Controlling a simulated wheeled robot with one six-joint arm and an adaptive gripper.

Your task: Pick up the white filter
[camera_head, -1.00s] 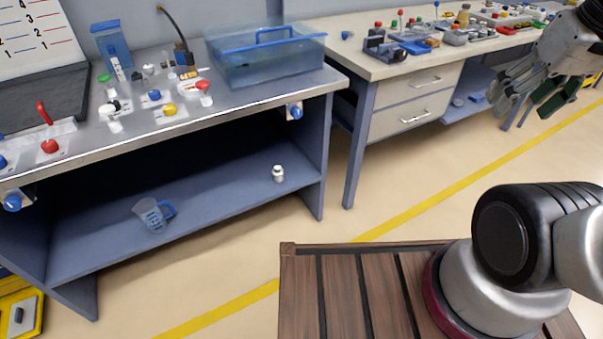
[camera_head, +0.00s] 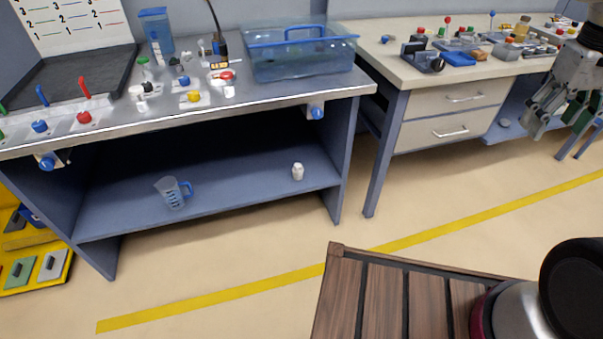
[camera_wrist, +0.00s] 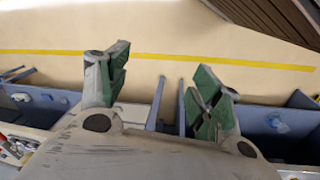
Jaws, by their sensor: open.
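The small white filter (camera_head: 297,171) stands on the lower shelf (camera_head: 240,187) of the left bench, near the shelf's right end. A clear measuring jug (camera_head: 172,193) with a blue handle is on the same shelf, to its left. My gripper (camera_head: 565,112) is raised at the far right of the head view, in front of the right bench and well away from the filter. Its green-padded fingers are spread wide and empty in the wrist view (camera_wrist: 160,75). I cannot make out the filter for sure in the wrist view.
The left bench's metal top (camera_head: 130,117) holds coloured levers and knobs and a blue-rimmed clear tank (camera_head: 300,62). The bench's right leg (camera_head: 340,165) stands close to the filter. The right bench has drawers (camera_head: 450,115). Open floor (camera_head: 270,250) with a yellow line lies in front.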

